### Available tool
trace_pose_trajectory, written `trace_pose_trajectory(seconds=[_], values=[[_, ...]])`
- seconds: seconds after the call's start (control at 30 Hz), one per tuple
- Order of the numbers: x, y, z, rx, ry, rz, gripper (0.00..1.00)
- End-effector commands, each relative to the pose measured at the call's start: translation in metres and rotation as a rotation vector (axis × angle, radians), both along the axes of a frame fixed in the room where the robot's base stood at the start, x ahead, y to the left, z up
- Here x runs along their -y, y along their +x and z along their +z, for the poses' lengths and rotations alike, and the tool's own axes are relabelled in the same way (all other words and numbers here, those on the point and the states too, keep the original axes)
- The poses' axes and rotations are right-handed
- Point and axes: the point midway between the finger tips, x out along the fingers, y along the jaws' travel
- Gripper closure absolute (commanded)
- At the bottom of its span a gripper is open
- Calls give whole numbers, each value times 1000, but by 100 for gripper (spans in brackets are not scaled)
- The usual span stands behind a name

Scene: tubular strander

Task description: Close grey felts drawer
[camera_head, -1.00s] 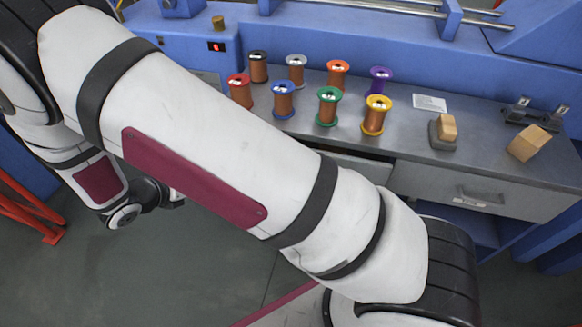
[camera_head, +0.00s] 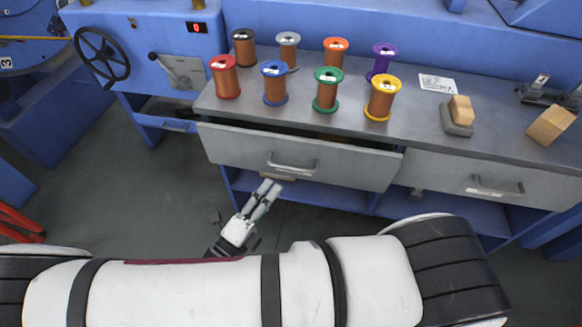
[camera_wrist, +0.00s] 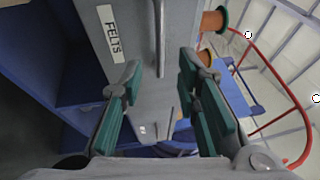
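The grey felts drawer (camera_head: 230,146) is the left drawer under the bench top and stands partly pulled out, with a dark gap behind its front's top edge. Its bar handle (camera_head: 292,165) is in the middle of the front. In the wrist view the drawer front (camera_wrist: 130,75) carries a FELTS label (camera_wrist: 112,33), with the handle (camera_wrist: 158,35) beside it. My gripper (camera_head: 270,187) is just below and in front of the handle in the head view. In the wrist view my gripper (camera_wrist: 160,70) has its green-padded fingers apart, with nothing held between them.
Several wire spools (camera_head: 327,90) stand on the bench top (camera_head: 430,110) above the drawer. A second grey drawer (camera_head: 440,175) to the right looks shut. A blue shelf (camera_head: 330,195) lies below. A handwheel (camera_head: 102,55) is at upper left.

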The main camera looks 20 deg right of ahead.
Motion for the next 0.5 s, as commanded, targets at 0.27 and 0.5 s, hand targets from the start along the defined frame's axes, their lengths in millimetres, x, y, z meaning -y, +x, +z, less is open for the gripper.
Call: trace_pose_trajectory(seconds=[0.27,0.5], values=[[46,27,8,1,-1,-2,70],[69,42,13,0,2,-1,70]])
